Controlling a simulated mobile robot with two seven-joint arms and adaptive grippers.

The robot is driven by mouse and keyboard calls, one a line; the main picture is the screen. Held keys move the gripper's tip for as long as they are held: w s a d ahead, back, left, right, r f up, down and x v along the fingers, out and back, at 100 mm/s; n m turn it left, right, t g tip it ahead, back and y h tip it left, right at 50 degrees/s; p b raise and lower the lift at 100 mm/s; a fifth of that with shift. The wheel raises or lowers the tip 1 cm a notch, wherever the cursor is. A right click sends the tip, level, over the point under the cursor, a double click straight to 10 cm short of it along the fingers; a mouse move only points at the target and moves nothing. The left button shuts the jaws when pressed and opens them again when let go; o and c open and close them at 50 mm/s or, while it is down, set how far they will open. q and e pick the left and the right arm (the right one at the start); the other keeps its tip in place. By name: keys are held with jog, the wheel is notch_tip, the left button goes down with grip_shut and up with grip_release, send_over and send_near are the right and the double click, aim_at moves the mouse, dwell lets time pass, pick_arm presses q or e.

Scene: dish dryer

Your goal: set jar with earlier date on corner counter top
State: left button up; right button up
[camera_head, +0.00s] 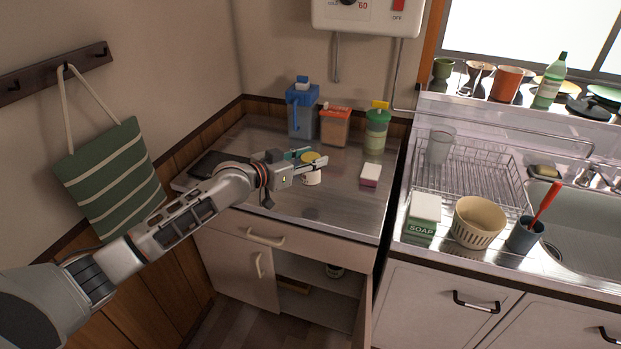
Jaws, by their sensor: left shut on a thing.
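My left gripper (308,162) reaches in from the left over the corner counter top (338,208). It is shut on a small white jar (312,178) with a yellow lid, partly covered by the fingers. I cannot tell whether the jar touches the counter, and no date on it is readable. Another dark-topped jar (334,270) shows in the open cabinet below, mostly hidden by the counter's front. My right gripper is not in view.
A blue container (302,112), an orange-lidded container (335,127) and a green-lidded container (376,134) stand at the back. A small white-and-pink block (370,174) lies to the right. The front of the counter is clear. A cabinet door (364,305) stands open below.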

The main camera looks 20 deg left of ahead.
aim_at(311, 176)
pick_arm(q)
notch_tip(311, 176, down, 6)
jog(key=shift+f+b, duration=0.25)
jog(key=shift+b, duration=0.5)
jog(key=shift+r, duration=0.1)
jog(key=o, duration=1.4)
jog(key=shift+f, duration=0.25)
jog(key=shift+r, duration=0.1)
